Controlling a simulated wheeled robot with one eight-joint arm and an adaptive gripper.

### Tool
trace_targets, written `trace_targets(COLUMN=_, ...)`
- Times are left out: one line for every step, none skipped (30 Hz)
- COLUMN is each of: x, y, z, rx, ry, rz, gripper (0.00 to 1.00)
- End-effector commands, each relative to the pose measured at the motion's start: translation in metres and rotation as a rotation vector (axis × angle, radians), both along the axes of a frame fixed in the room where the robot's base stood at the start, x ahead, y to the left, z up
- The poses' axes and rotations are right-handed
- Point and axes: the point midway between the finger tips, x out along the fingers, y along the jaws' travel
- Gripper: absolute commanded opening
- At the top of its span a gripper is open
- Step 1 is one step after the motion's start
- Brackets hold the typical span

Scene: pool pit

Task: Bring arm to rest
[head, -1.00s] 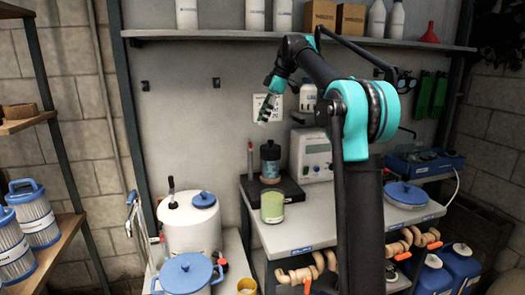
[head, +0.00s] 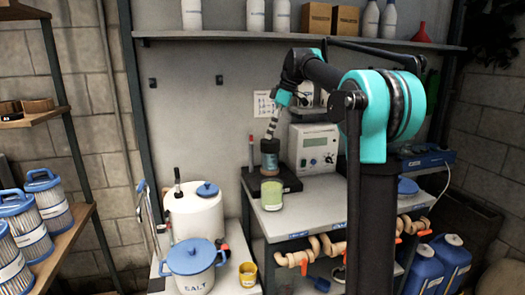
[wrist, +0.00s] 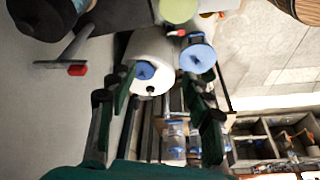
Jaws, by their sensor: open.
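My gripper (head: 271,132) is at the end of my teal and black arm, pointing down in the head view. Its tip appears just above the dark jar with a brown label (head: 270,162); I cannot tell the gap in depth. In the wrist view my gripper (wrist: 160,100) has its two dark green fingers spread, with nothing held between them. Beyond the fingers the white drum with a blue cap (wrist: 152,60) is seen. In the head view this white drum (head: 193,222) stands lower left of the gripper.
A green cup (head: 272,195) stands before the jar, beside a grey instrument (head: 312,148). A blue-lidded salt pot (head: 191,268) and yellow cup (head: 248,274) are lower left. A wall shelf (head: 300,38) with bottles is above. Filter cartridges (head: 50,200) fill the left rack.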

Motion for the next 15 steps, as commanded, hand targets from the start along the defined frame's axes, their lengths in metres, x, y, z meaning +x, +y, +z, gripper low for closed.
trace_targets(x=-0.005, y=-0.005, z=-0.009, rx=-0.006, ry=0.001, rz=-0.038, gripper=0.50)
trace_targets(x=-0.008, y=-0.009, z=-0.015, rx=-0.010, ry=0.003, rz=-0.065, gripper=0.50)
trace_targets(x=-0.012, y=-0.013, z=-0.024, rx=-0.018, ry=0.007, rz=-0.102, gripper=0.50)
trace_targets(x=-0.016, y=-0.017, z=-0.031, rx=-0.022, ry=0.008, rz=-0.131, gripper=0.50)
trace_targets(x=-0.019, y=-0.021, z=-0.038, rx=-0.027, ry=0.010, rz=-0.163, gripper=0.50)
trace_targets(x=-0.026, y=-0.026, z=-0.049, rx=-0.033, ry=0.011, rz=-0.210, gripper=0.50)
trace_targets(x=-0.031, y=-0.031, z=-0.058, rx=-0.039, ry=0.013, rz=-0.250, gripper=0.50)
trace_targets(x=-0.038, y=-0.037, z=-0.068, rx=-0.044, ry=0.016, rz=-0.293, gripper=0.50)
trace_targets(x=-0.048, y=-0.044, z=-0.084, rx=-0.050, ry=0.015, rz=-0.355, gripper=0.50)
trace_targets(x=-0.058, y=-0.051, z=-0.097, rx=-0.056, ry=0.017, rz=-0.408, gripper=0.50)
trace_targets(x=-0.068, y=-0.058, z=-0.111, rx=-0.060, ry=0.018, rz=-0.463, gripper=0.50)
trace_targets(x=-0.083, y=-0.067, z=-0.131, rx=-0.066, ry=0.016, rz=-0.540, gripper=0.50)
trace_targets(x=-0.096, y=-0.074, z=-0.145, rx=-0.069, ry=0.017, rz=-0.597, gripper=0.50)
trace_targets(x=-0.108, y=-0.080, z=-0.160, rx=-0.070, ry=0.015, rz=-0.657, gripper=0.50)
trace_targets(x=-0.126, y=-0.089, z=-0.180, rx=-0.072, ry=0.014, rz=-0.732, gripper=0.50)
